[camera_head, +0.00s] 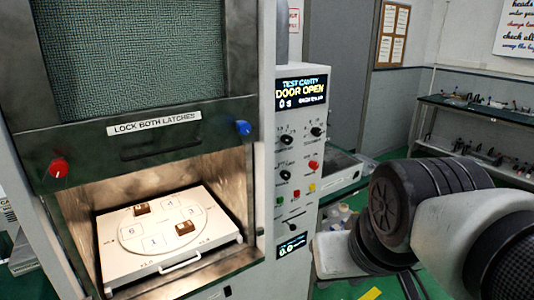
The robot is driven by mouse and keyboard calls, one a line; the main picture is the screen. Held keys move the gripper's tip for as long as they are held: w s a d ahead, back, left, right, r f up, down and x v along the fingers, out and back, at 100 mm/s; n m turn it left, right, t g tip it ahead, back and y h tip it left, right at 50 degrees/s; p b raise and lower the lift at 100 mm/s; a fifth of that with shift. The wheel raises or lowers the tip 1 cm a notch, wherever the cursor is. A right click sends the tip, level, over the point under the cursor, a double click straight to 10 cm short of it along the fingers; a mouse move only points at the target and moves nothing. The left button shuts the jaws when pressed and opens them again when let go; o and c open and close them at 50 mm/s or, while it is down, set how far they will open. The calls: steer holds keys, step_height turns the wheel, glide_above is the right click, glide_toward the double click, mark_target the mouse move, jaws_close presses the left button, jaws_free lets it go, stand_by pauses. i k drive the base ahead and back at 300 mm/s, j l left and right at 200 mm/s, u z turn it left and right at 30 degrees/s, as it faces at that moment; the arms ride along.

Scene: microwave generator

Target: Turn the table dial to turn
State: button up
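The control panel (300,155) stands right of the open cavity and carries several dark knobs. One knob (316,131) is at the upper right, one (285,140) at the upper left and one (285,175) lower on the left. A small dark control (293,227) sits near the bottom. Their labels are too small to read, so I cannot tell which is the table dial. My arm is at the right, apart from the panel in the picture. My gripper's fingers do not show.
The panel's display (301,92) reads "DOOR OPEN". The cavity holds a white tray (125,275) with numbered places and two small brown blocks. A red knob (60,168) and a blue knob (243,128) flank the raised door. A bench (480,106) stands at the back right.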

mark_target(286, 175)
steer(key=i+l+z, duration=0.65)
